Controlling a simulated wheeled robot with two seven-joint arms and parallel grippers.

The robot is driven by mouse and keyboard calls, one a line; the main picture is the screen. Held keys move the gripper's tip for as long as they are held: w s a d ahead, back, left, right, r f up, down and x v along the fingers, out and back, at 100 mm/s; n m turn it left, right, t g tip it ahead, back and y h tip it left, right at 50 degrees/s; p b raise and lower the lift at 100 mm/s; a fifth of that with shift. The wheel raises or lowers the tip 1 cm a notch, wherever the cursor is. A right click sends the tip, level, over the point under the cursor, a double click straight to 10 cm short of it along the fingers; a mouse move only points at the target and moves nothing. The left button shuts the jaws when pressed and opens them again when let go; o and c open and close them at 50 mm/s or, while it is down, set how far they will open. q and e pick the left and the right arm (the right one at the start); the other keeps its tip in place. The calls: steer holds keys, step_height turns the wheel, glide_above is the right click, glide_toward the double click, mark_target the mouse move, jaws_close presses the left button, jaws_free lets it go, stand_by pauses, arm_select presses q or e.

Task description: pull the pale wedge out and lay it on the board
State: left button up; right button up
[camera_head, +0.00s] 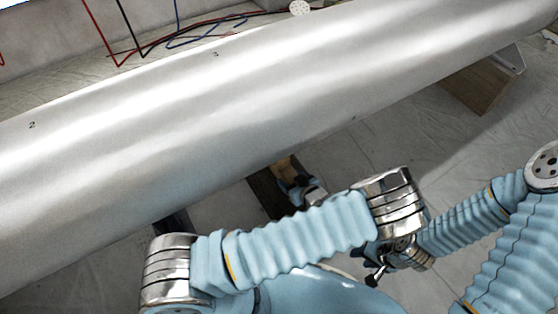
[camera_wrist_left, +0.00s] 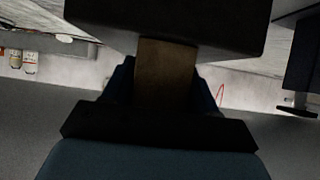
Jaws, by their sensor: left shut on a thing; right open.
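A tan wooden wedge (camera_wrist_left: 166,75) is between the two blue fingers of my left gripper (camera_wrist_left: 163,88) in the left wrist view. The gripper is shut on it, and a dark block lies just beyond it. In the head view only a small tan part of the wedge (camera_head: 284,164) shows at the lower edge of the big silver pipe. My left gripper (camera_head: 292,181) reaches in there, partly hidden by my arm. My right gripper (camera_head: 377,274) is open and empty, low in the middle. I cannot pick out the board for certain.
The long silver pipe (camera_head: 230,105) crosses the head view diagonally. A brown wooden block (camera_head: 482,86) is under its right part. Red, black and blue cables (camera_head: 180,38) lie behind it. Bare sheeted floor (camera_head: 430,130) is in front. Small bottles (camera_wrist_left: 30,62) show in the left wrist view.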

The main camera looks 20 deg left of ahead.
arm_select(q)
steer(key=shift+s+d, duration=0.85)
steer(key=shift+d, duration=0.2)
steer(key=shift+s+d+p, duration=0.7)
steer(key=shift+s+d, duration=3.25)
steer(key=shift+d, duration=1.55)
steer(key=w+a, duration=0.6)
steer(key=a, duration=0.2)
steer(key=shift+a+b, duration=0.25)
steer(key=shift+b, duration=0.05)
